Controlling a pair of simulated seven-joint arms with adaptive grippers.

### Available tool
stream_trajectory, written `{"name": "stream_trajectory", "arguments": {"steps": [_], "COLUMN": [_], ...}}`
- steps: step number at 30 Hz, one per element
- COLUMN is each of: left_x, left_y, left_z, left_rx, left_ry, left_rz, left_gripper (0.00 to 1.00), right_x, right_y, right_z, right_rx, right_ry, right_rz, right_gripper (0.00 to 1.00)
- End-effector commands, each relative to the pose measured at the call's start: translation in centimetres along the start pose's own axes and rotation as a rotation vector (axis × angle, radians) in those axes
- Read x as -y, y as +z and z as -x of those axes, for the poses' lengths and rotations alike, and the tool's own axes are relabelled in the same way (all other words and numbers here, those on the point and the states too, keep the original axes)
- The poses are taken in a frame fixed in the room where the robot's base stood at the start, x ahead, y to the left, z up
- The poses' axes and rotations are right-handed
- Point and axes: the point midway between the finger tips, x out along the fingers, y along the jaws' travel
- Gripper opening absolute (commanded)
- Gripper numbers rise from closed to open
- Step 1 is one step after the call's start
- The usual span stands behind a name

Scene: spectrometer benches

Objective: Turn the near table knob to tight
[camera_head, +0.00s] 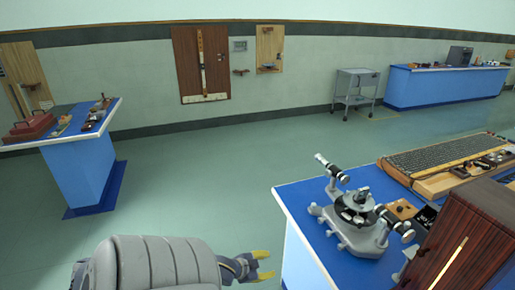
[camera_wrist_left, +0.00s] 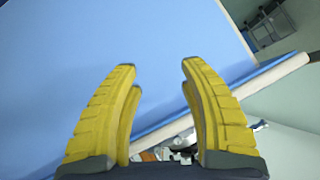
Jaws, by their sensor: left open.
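The grey spectrometer (camera_head: 349,238) stands on the near blue bench (camera_head: 296,200), with a black round table in its middle and tubes to either side. The near table knob is too small to make out for sure. My left gripper (camera_head: 264,265) has yellow fingers and is in the air left of this bench, apart from the spectrometer. In the left wrist view the gripper (camera_wrist_left: 158,78) is open, with nothing between its fingers. A blue bench face fills much of that view, and part of a metallic thing shows low behind the fingers. My right gripper is not in view.
A brown wooden cabinet (camera_head: 468,240) stands close on the right of the bench. A wooden tray with a grey ribbed top (camera_head: 440,155) lies behind. The white bench edge (camera_head: 288,222) lies between my left gripper and the spectrometer. Open floor (camera_head: 220,180) lies beyond.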

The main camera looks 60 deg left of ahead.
Motion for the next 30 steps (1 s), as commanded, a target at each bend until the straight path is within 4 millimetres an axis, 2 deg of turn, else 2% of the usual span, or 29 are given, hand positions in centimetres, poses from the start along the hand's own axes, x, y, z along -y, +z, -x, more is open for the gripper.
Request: {"name": "stream_trajectory", "arguments": {"steps": [6, 12, 18, 30], "left_x": [-0.5, -0.8, -1.0, -1.1], "left_y": [3.2, 5.0, 5.9, 6.1], "left_z": [-0.7, -1.1, -1.2, -1.3], "left_rx": [0.046, 0.073, 0.086, 0.088], "left_ry": [-0.006, -0.007, -0.007, -0.007], "left_rz": [-0.005, -0.011, -0.012, -0.013], "left_gripper": [0.43, 0.43, 0.43, 0.43], "right_x": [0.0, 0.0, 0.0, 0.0], "right_y": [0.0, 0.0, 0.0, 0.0], "right_z": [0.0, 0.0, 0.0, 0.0], "right_rx": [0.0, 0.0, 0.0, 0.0], "right_ry": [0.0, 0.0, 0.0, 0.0], "right_rz": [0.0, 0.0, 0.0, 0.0], "right_gripper": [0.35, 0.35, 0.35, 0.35]}}
